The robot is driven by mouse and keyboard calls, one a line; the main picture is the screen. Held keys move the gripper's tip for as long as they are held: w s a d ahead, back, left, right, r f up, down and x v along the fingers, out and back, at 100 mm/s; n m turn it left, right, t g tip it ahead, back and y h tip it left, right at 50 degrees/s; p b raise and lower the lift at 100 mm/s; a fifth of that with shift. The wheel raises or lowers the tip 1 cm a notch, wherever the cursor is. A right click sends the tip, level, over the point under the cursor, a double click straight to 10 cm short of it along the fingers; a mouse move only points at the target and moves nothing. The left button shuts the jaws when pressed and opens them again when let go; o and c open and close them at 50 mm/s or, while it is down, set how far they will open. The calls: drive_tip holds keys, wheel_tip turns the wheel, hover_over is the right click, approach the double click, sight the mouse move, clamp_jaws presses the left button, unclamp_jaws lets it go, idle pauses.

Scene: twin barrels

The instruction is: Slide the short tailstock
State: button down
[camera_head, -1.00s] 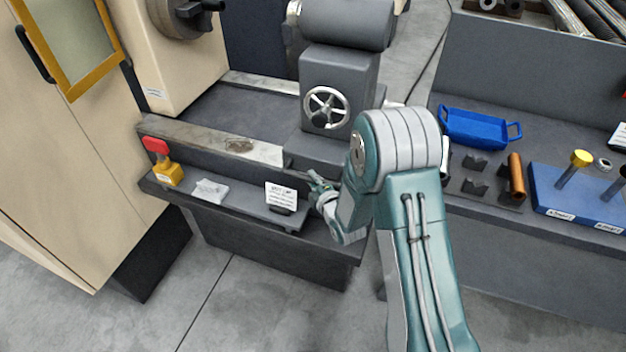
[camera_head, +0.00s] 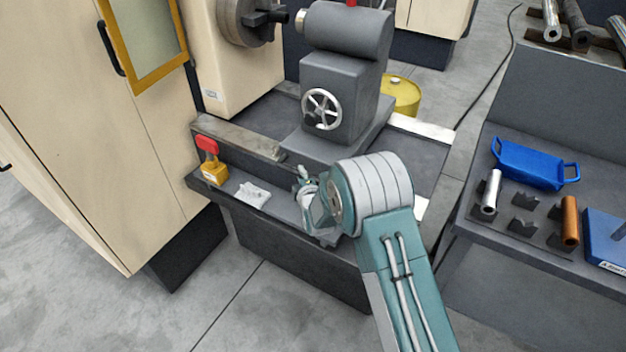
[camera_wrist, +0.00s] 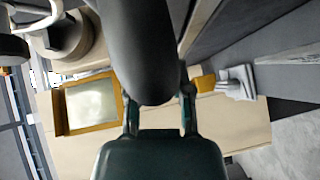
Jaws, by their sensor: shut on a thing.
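The short tailstock (camera_head: 340,85) is a grey block with a round barrel on top and a silver handwheel (camera_head: 322,108) on its front. It sits on the lathe bed, right of the chuck (camera_head: 245,18), with a small gap between its nose and the chuck jaws. My gripper (camera_head: 304,182) is low in front of the tailstock base. In the wrist view my gripper (camera_wrist: 160,112) has its fingers on both sides of a dark grey rounded bar (camera_wrist: 145,45), which looks like the tailstock's handle. Where the bar joins the tailstock is hidden.
A yellow barrel (camera_head: 402,95) stands behind. A bench at right holds a blue tray (camera_head: 530,165).

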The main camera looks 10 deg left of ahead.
drive_tip(key=shift+a+f, duration=0.1)
drive_tip(key=shift+f, duration=0.05)
drive_tip(key=c, duration=0.5)
unclamp_jaws()
drive_tip(key=shift+a+f, duration=0.1)
drive_tip(key=shift+a, duration=0.05)
drive_tip(key=shift+c, duration=0.2)
drive_tip(key=shift+a, duration=0.2)
drive_tip(key=shift+d, duration=0.1)
drive_tip(key=shift+s+d, duration=0.1)
drive_tip(key=shift+d, duration=0.1)
drive_tip(key=v, duration=1.1)
drive_tip(key=shift+s, duration=0.3)
drive_tip(key=shift+a, duration=0.1)
